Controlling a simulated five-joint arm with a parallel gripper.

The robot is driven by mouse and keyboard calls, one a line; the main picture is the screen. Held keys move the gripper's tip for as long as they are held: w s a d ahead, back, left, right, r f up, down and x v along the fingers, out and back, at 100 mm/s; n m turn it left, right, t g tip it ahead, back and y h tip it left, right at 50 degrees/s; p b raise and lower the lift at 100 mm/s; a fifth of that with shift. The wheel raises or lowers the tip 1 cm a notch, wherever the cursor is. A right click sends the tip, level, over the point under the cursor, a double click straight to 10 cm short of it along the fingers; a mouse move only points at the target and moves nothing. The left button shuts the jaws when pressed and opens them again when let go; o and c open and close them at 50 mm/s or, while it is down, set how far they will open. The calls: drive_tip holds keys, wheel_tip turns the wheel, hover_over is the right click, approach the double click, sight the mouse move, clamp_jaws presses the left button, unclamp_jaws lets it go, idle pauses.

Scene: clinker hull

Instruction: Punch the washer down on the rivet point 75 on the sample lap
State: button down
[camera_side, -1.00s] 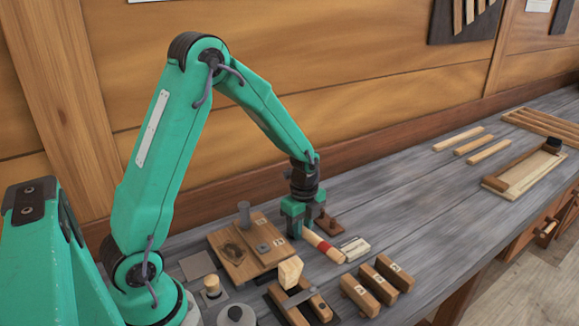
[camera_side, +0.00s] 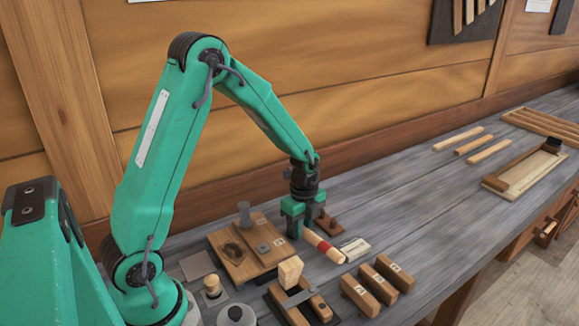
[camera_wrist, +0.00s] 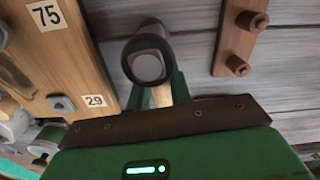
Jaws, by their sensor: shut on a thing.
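The sample lap (camera_side: 232,262) is a wooden board left of my gripper, with two number labels. In the wrist view the lap (camera_wrist: 85,70) shows the label 75 (camera_wrist: 45,14) at the top and the label 29 (camera_wrist: 94,101) lower down. A small grey square piece (camera_wrist: 60,103) lies beside the 29; I cannot tell whether it is the washer. My gripper (camera_side: 303,232) is low over the bench, just right of the lap. The tool's lower end is hidden.
A grey cylinder (camera_side: 244,214) stands at the lap's back. Wooden blocks (camera_side: 377,283) sit front right.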

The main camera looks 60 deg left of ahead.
drive_tip(key=shift+r, duration=0.75)
idle(1.0)
drive_tip(key=shift+r, duration=3.9)
drive_tip(key=c, duration=1.9)
unclamp_jaws()
clamp_jaws()
